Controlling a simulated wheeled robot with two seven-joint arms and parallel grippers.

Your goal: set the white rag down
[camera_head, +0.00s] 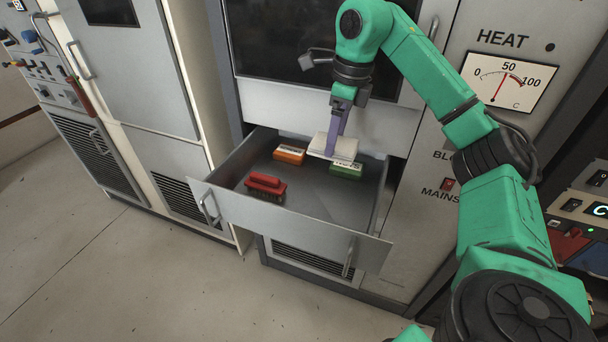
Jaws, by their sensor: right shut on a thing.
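The white rag (344,148) looks like a flat folded pad. My right gripper (334,148) is shut on it and holds it over the back part of the open drawer (300,217). From this angle I cannot tell how far the rag is above the drawer floor. My left gripper is not in view.
The drawer's middle and front right are clear. Cabinets stand on both sides.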

